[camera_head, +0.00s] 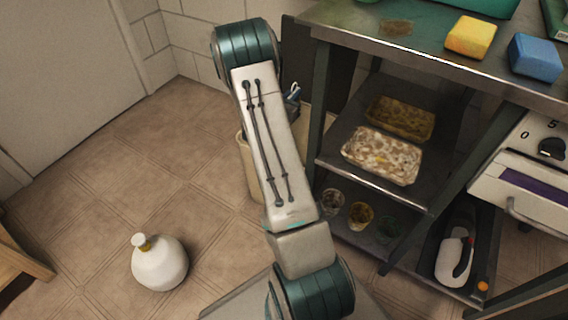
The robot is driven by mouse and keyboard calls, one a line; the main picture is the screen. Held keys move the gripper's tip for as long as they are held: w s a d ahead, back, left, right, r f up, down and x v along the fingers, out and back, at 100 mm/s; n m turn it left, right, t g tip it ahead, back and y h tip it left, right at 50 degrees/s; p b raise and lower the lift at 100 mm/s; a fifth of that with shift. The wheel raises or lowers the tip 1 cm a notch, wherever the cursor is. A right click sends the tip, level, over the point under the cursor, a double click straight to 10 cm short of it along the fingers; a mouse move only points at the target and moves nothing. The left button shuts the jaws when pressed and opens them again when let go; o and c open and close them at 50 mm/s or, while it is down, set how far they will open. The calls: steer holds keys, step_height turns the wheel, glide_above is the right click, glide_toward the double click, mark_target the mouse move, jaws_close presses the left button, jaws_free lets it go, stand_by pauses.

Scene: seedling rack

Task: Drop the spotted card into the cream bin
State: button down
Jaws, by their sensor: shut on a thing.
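The cream bin (249,178) stands on the floor beside the left side of the rack. My arm crosses in front of it and hides most of it, so I see only part of its wall and cannot see inside. My gripper is not clearly in view; the far end of my arm bends away behind its teal joint. I cannot make out the spotted card.
A dark metal rack (357,29) stands at the right, with a yellow sponge (471,37) and a blue sponge (535,58) on top. Its shelves hold trays (382,156) and small cups (361,215). A white jug (159,263) stands on open tiled floor at the left.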

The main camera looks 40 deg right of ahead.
steer(key=shift+f+b, duration=1.05)
steer(key=shift+f, duration=0.95)
steer(key=c, duration=1.4)
jaws_free()
steer(key=p+v, duration=0.4)
steer(key=v, duration=1)
steer(key=shift+w, duration=0.1)
